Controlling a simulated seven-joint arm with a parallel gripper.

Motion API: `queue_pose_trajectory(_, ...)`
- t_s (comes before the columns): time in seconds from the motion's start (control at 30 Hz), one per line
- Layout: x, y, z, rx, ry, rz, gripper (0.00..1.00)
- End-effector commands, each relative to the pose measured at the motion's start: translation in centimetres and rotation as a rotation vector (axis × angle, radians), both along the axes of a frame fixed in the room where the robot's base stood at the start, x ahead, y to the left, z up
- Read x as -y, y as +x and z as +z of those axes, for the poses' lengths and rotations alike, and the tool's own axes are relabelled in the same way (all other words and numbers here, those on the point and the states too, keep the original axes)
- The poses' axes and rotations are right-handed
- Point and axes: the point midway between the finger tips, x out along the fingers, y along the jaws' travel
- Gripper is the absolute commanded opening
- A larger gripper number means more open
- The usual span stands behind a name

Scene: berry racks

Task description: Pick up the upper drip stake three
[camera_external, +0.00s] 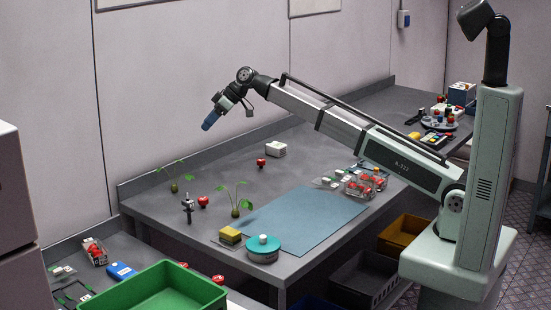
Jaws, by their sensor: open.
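My gripper (209,122) is raised in the air above the far left part of the grey table, pointing down and to the left. It is open, and I see nothing held in it. I cannot tell for sure which thing is the upper drip stake three. A small dark upright object with a grey top (188,208) stands on the table's left side, below my gripper in the picture and apart from it. Its details are too small to read.
Two seedlings (236,207) and red berries (203,201) are near the upright object. A blue mat (306,222) lies mid-table, mostly bare. A teal-lidded tub (263,246), yellow block (230,235) and clear berry boxes (362,187) stand around it. A green crate (155,290) is front left.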

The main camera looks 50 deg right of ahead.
Motion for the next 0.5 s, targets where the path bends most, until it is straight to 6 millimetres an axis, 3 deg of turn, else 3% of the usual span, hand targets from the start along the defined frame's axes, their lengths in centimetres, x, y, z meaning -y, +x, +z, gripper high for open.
queue_pose_trajectory(0.03, -2.5, -0.6, -0.2, -0.015, -0.040, 0.053, 0.70)
queue_pose_trajectory(0.1, -5.4, -1.7, -0.5, -0.039, -0.101, 0.124, 0.70)
queue_pose_trajectory(0.5, -19.9, -10.1, -1.3, -0.162, -0.442, 0.507, 0.70)
